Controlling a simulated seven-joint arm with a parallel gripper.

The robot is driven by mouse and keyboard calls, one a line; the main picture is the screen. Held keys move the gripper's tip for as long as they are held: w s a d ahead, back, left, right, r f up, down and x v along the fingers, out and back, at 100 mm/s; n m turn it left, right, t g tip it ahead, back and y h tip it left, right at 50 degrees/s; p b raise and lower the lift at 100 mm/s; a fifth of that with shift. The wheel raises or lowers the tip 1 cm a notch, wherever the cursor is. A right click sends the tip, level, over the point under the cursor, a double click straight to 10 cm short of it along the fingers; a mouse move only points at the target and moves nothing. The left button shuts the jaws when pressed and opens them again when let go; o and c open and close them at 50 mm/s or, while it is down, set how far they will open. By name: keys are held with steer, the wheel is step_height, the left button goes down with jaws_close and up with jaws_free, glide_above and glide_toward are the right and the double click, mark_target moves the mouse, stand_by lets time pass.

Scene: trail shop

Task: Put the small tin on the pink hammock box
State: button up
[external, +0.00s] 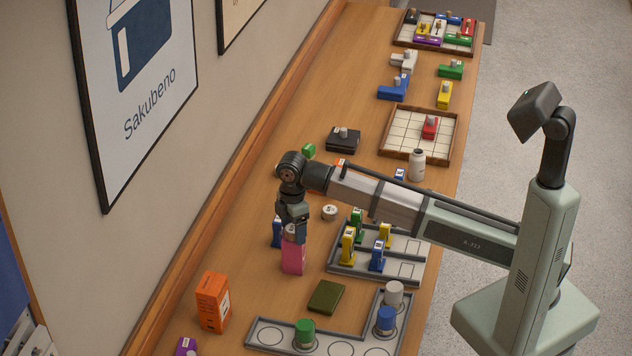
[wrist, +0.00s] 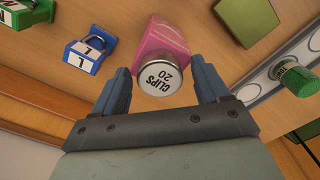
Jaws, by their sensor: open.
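A small round tin (wrist: 160,77), with a white lid reading CLIPS 20, is between the fingers of my gripper (wrist: 162,84) in the wrist view. The fingers are open, with a gap on either side of the tin. The pink hammock box (external: 293,258) stands upright on the counter, directly below my gripper in the external view. The tin appears to sit upright on its top. In the wrist view the pink box (wrist: 165,36) shows just beyond the tin. The fingers partly hide the tin in the external view.
An orange box (external: 213,302) stands to the left and a dark green box (external: 326,297) lies to the right. A grey tray (external: 341,265) with yellow, blue and green pieces is close on the right. Another white tin (external: 329,212) stands behind. An L-shaped tray (external: 266,335) is in front.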

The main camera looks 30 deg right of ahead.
mark_target(293, 228)
step_height(293, 228, up, 12)
steer(key=shift+r, duration=0.15)
stand_by(0.7)
